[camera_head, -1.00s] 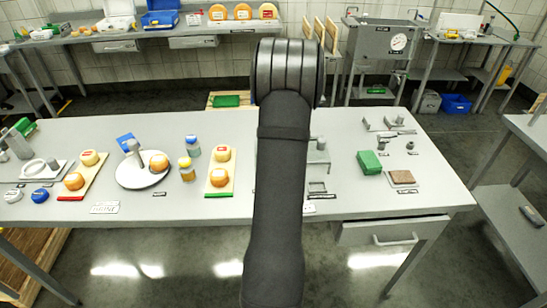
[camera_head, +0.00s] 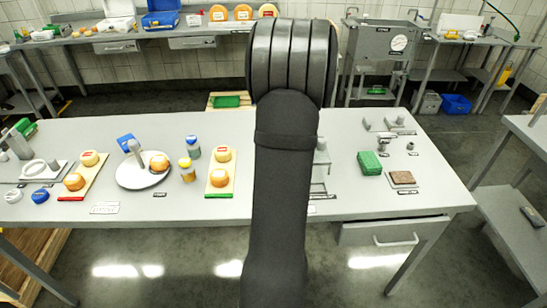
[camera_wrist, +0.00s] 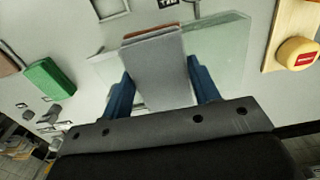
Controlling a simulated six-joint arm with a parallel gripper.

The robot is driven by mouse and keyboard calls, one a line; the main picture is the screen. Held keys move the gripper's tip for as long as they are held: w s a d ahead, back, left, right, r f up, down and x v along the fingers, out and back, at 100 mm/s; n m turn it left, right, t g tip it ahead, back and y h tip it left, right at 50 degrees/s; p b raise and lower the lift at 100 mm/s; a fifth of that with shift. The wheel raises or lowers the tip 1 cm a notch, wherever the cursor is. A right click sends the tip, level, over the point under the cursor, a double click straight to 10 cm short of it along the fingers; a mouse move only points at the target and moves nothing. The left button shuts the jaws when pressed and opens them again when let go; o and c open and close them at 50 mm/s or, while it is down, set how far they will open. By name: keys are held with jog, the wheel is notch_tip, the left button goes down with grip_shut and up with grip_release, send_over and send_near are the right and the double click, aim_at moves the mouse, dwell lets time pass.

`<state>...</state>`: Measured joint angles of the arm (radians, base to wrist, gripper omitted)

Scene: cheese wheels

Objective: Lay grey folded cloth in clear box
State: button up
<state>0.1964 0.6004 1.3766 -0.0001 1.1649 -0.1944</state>
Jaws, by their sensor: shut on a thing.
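In the wrist view my gripper (camera_wrist: 165,88) has its two blue fingers shut on the grey folded cloth (camera_wrist: 158,65), one at each side. A reddish-brown edge shows along the cloth's far end. The clear box (camera_wrist: 233,38) appears as see-through walls behind the cloth and to both sides of it. The cloth overlaps the box in this view; I cannot tell how high above it or how far inside it is.
A green block (camera_head: 369,163) and a brown slab (camera_head: 403,179) lie on the table (camera_head: 430,205) at the right. A board with cheese wheels (camera_head: 222,173) stands left of my arm; its end also shows in the wrist view (camera_wrist: 287,25). Metal fixtures stand behind the block.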

jog(key=w+a+f, duration=0.1)
jog(key=a, duration=0.1)
jog(key=w+a+f, duration=0.4)
jog(key=a, duration=0.1)
jog(key=shift+f, duration=2.1)
jog(key=shift+f, duration=0.1)
jog(key=o, duration=0.7)
jog(key=shift+o, duration=0.2)
notch_tip(320, 180, up, 12)
